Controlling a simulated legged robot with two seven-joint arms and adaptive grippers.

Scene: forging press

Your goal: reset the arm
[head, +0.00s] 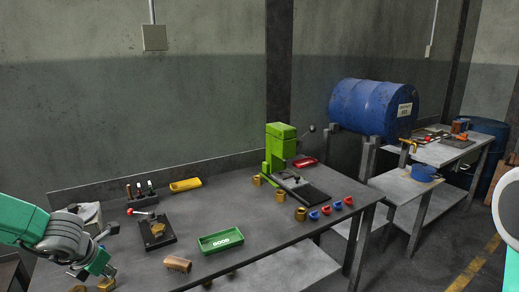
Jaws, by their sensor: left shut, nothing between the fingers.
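My left arm comes in from the left edge, and my left gripper (107,268) is low over the near left corner of the grey workbench (265,245). The gripper is shut with nothing held. Brass pieces (106,284) lie just below it; I cannot tell whether it touches them. Part of my right arm shows at the right edge, but its gripper is out of view.
A green press (281,145) stands at the bench's back right.

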